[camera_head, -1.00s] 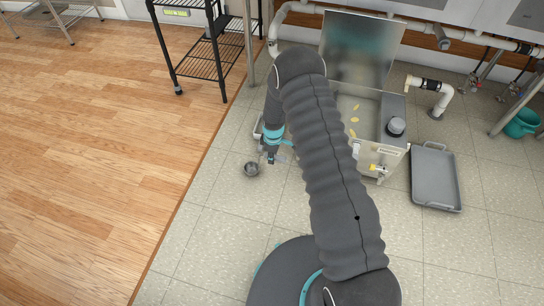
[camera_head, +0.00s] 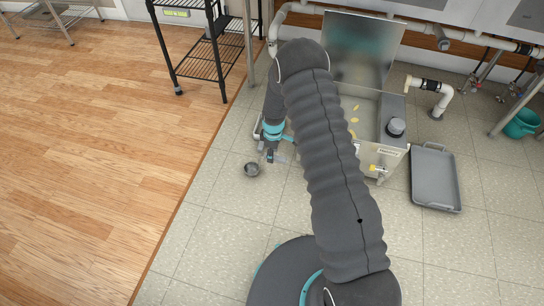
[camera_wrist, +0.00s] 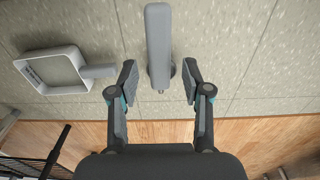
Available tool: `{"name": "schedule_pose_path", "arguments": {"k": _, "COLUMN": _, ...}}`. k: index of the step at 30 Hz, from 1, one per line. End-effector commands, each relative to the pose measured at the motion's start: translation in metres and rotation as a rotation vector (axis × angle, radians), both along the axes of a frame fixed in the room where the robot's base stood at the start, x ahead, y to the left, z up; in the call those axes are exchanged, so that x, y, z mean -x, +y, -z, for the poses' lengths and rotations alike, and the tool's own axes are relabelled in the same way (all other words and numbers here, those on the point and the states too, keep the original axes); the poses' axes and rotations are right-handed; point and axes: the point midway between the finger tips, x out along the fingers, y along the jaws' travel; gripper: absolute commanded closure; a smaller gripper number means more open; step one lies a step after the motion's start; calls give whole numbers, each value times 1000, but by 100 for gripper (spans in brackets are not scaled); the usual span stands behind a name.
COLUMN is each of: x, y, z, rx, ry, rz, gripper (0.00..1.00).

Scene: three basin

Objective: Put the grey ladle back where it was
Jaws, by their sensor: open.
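A small round dark grey bowl (camera_head: 252,169), which looks like the ladle's bowl, rests on the tiled floor. My gripper (camera_head: 271,156) is low over the floor just up and right of it. In the wrist view my gripper (camera_wrist: 158,88) is open, its two fingers apart. A light grey bar (camera_wrist: 158,45) with a narrow end lies ahead of and partly between the fingertips, with gaps on both sides. I cannot tell whether this bar belongs to the ladle.
A grey square frame with a short handle (camera_wrist: 48,70) lies left in the wrist view. An open metal basin (camera_head: 366,116) with a raised lid (camera_head: 358,48) stands behind my arm. A grey tray (camera_head: 435,178) lies right of it. A black wire rack (camera_head: 205,52) stands at the back.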

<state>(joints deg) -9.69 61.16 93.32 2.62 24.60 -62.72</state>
Motion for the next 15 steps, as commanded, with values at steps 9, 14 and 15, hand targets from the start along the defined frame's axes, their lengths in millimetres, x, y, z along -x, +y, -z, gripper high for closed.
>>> {"name": "schedule_pose_path", "arguments": {"k": 9, "x": 0, "y": -1, "z": -64, "rx": 0, "ry": -3, "rz": 0, "gripper": 51}}
{"name": "schedule_pose_path", "arguments": {"k": 14, "x": 0, "y": -2, "z": -84, "rx": 0, "ry": -2, "rz": 0, "gripper": 51}}
{"name": "schedule_pose_path", "arguments": {"k": 15, "x": 0, "y": -2, "z": -87, "rx": 0, "ry": -2, "rz": 0, "gripper": 51}}
